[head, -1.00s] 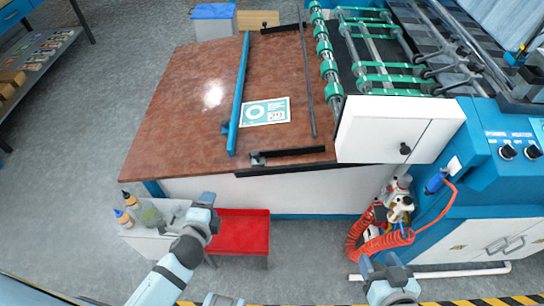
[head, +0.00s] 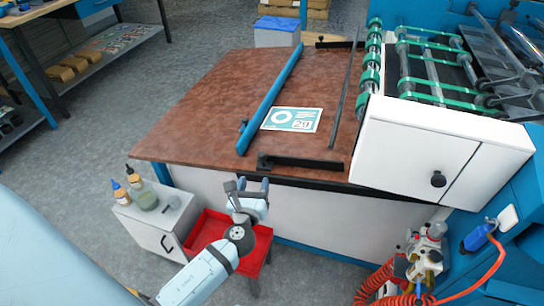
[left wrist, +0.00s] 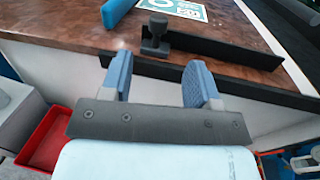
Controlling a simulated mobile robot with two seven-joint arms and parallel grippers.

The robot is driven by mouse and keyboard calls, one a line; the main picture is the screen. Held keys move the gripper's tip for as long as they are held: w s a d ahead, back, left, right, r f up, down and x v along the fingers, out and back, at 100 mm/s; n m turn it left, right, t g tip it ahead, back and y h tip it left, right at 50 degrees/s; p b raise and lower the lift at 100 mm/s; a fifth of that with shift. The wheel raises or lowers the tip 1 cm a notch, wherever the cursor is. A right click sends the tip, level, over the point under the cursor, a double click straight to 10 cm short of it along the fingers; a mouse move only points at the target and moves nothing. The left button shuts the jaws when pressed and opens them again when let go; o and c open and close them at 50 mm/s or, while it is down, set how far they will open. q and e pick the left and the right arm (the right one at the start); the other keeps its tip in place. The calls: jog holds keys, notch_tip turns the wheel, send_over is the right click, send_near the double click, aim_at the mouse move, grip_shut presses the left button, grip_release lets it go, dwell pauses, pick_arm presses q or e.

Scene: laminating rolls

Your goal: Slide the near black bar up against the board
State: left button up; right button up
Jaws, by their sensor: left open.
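The near black bar (head: 308,163) lies along the near edge of the brown tabletop, with a dark knob (head: 264,160) at its left end. The bar also shows in the left wrist view (left wrist: 222,54), with its knob ahead of the fingers. The board (head: 292,119), a white and teal printed sheet, lies flat beyond the bar, with bare tabletop between them. My left gripper (head: 248,190) is open and empty, just in front of the table's near edge. Its two fingers (left wrist: 160,70) are spread in the left wrist view, apart from the knob. My right gripper is out of view.
A blue bar (head: 270,98) lies left of the board, and a thin dark rod (head: 347,92) lies to its right. The white machine housing (head: 415,145) stands at the table's right. A red tray (head: 205,228) and a white cabinet with bottles (head: 150,215) stand below.

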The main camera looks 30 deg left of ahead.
aim_at(260, 158)
pick_arm(q)
jog(key=b+x, duration=0.1)
jog(key=x, duration=1.1)
jog(key=shift+w+a, duration=0.2)
jog(key=shift+w, duration=0.1)
jog(key=shift+w+a, duration=0.15)
jog(key=shift+w, duration=0.3)
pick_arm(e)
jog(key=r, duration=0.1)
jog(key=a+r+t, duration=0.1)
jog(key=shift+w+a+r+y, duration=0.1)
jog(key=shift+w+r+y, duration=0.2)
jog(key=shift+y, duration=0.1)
pick_arm(q)
grip_shut()
